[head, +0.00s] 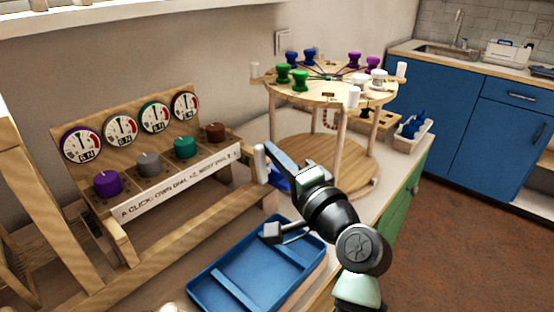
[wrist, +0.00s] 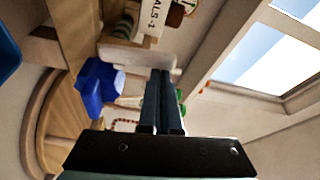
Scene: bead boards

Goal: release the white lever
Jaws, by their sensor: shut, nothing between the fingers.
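The white lever (head: 260,163) shows in the head view as an upright white handle between the dial board and the round wooden stand. My gripper (head: 271,150) is shut, with its tips right beside the upper part of the lever. In the wrist view, my gripper (wrist: 164,73) has its two dark fingers together and empty. A pale rounded bar, which looks like the white lever (wrist: 138,57), lies just beyond the fingertips. I cannot tell whether they touch.
A wooden dial board (head: 180,193) with coloured knobs stands at left. The round peg stand (head: 322,92) is behind my gripper. A blue part (head: 277,180) sits under my fingers. An empty-looking blue tray (head: 205,288) lies in front.

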